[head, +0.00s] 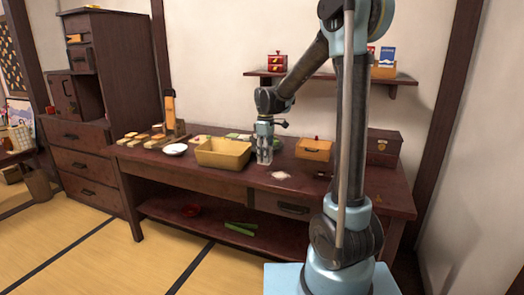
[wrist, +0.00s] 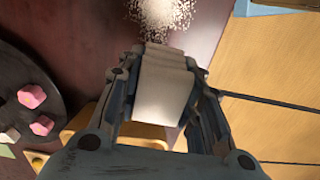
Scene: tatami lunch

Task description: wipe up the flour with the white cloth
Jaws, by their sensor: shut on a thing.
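The flour (head: 281,175) is a small pale patch on the dark red-brown table, just right of my gripper. In the wrist view the flour (wrist: 162,18) shows as a speckled heap at the top, just beyond the fingertips. My gripper (head: 265,155) points down at the table, right of the yellow bin. It is shut on the white cloth (wrist: 160,88), which shows as a pale folded piece between the fingers. The cloth's far end is close to the flour's near edge. I cannot tell whether the cloth touches the table.
A yellow bin (head: 223,158) stands left of my gripper and an orange box (head: 314,149) behind to the right. A white bowl (head: 174,149) sits farther left. A dark round plate with pink pieces (wrist: 28,100) is at the wrist view's left.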

